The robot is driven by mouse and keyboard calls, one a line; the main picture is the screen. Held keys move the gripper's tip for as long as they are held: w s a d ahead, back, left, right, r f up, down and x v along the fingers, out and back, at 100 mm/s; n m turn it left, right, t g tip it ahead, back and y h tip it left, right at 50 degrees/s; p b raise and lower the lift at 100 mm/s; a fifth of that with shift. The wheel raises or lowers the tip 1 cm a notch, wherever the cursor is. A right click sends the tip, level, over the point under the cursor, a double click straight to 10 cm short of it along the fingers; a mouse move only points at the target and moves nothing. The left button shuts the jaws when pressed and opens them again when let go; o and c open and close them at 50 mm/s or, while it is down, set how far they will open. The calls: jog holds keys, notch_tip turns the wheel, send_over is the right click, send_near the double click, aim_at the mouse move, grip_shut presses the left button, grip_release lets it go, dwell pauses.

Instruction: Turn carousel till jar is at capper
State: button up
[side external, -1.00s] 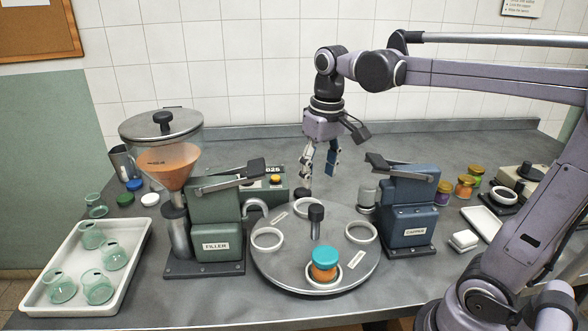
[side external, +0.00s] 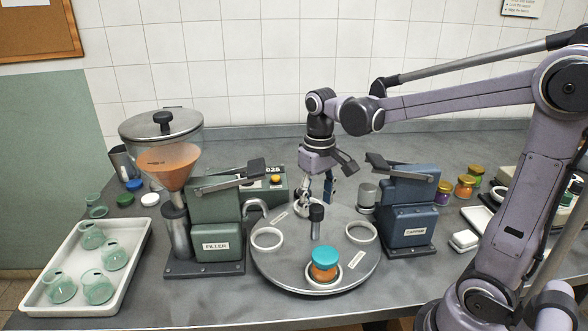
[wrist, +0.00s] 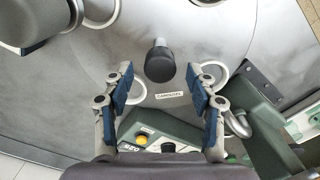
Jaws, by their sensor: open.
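The round grey carousel (side external: 278,265) stands between the filler and the capper. An orange-filled jar (side external: 324,265) with a teal lid sits upright in its front ring, away from the blue capper (side external: 408,215) at right. A dark upright knob (side external: 316,213) stands at the carousel's centre. My gripper (side external: 317,198) is open and empty, low over the back of the carousel, behind the knob. In the wrist view the knob (wrist: 160,63) shows between and just beyond my blue-padded fingertips (wrist: 158,84), apart from both. The jar is outside the wrist view.
The green filler (side external: 215,235) stands close at left, with a spout over the carousel's edge. A white tray (side external: 78,305) of empty jars lies at far left. Lidded jars (side external: 464,187) stand behind the capper. Empty white rings (side external: 266,238) sit on the carousel.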

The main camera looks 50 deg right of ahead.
jog(key=shift+f, duration=0.8)
grip_shut()
